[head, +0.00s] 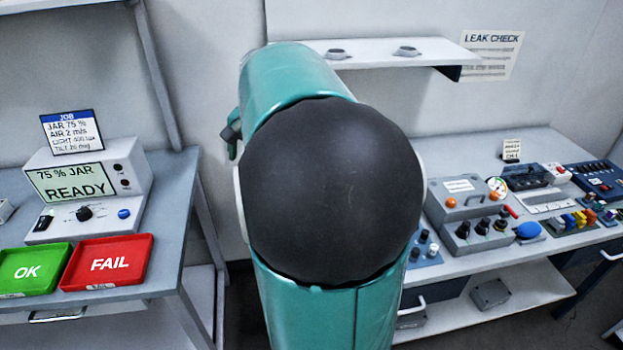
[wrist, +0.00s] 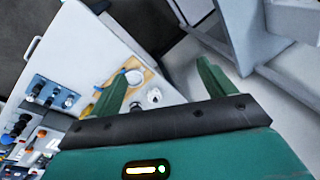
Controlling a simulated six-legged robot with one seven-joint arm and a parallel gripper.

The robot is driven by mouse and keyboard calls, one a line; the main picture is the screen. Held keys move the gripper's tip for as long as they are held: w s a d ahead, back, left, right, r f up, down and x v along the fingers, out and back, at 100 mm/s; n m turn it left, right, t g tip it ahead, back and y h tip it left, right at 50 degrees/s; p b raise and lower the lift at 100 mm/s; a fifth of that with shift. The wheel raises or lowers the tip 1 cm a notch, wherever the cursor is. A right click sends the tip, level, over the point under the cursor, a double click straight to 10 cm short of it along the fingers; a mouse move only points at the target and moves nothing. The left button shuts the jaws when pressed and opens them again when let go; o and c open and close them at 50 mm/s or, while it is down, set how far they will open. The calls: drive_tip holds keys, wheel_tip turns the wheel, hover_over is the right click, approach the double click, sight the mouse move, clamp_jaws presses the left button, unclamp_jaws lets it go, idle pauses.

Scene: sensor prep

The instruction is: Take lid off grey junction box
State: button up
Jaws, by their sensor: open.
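A grey box with orange knobs on top (head: 465,195) stands on the right bench in the head view. A smaller plain grey box (head: 490,293) sits on the shelf below that bench. I cannot tell which one is the junction box, or make out a separate lid. My gripper (wrist: 162,68) is open and empty in the wrist view, its two green fingers spread wide. It is apart from both boxes. In the head view my arm hides the middle of the scene and most of the gripper.
The right bench (head: 560,150) is crowded with instruments, connectors and knobs. A wall shelf (head: 390,53) hangs above it. On the left bench stand a READY display unit (head: 95,185), a green OK tray (head: 30,270) and a red FAIL tray (head: 107,262). A tan board (wrist: 132,82) shows near the left finger.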

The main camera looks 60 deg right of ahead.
drive_tip(key=s+d+f+m+g, duration=0.1)
drive_tip(key=s+d+f+m, duration=0.25)
drive_tip(key=d, duration=0.55)
drive_tip(key=s+d+f+m+g, duration=0.1)
drive_tip(key=s+d+f+m, duration=0.25)
drive_tip(key=d, duration=0.65)
drive_tip(key=s+d+f+m+g, duration=0.1)
drive_tip(key=s+d+f+m, duration=0.25)
drive_tip(key=d, duration=0.55)
drive_tip(key=f, duration=1.3)
drive_tip(key=shift+w+d+f, duration=0.1)
drive_tip(key=shift+d+f, duration=0.1)
drive_tip(key=c, duration=1)
